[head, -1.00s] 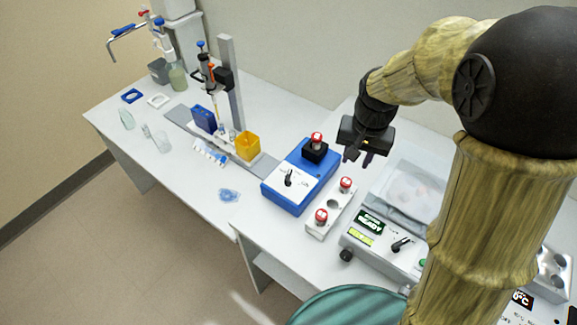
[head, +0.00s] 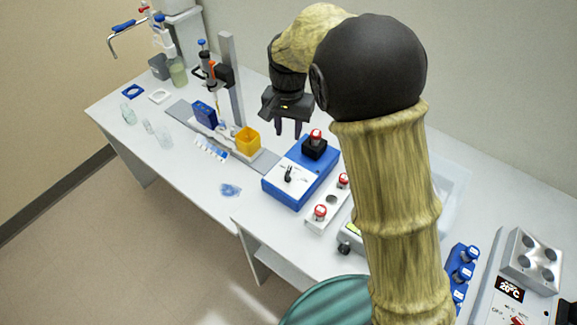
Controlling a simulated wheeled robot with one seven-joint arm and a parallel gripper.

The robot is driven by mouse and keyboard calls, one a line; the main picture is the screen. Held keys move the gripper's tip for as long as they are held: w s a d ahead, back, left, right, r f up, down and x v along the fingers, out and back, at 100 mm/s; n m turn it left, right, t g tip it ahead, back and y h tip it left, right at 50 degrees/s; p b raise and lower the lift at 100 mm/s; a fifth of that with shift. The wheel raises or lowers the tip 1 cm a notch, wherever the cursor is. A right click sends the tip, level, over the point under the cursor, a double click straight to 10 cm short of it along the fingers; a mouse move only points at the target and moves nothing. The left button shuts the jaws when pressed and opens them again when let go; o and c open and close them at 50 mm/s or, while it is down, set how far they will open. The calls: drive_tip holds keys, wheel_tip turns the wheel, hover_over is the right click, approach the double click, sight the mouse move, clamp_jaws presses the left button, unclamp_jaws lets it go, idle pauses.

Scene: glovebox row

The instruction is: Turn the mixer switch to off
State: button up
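The mixer is a blue box (head: 275,193) with a white top panel, right of the table's middle in the head view. Its black switch knob (head: 288,174) stands on the white panel, pointing roughly away toward the back. A black holder (head: 314,148) with a red-capped vial (head: 316,135) sits on the mixer's back part. My gripper (head: 288,134) hangs above and behind the mixer, fingers pointing down and apart with nothing seen between them. It does not touch the switch.
A white rack with red-capped vials (head: 320,212) stands right of the mixer. A yellow-orange box (head: 247,142) and a pipette stand (head: 230,75) are to the left. My arm hides much of the balance at the right.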

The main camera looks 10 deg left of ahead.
sight(288, 170)
wheel_tip(288, 170, down, 16)
drive_tip(key=p, duration=0.3)
clamp_jaws()
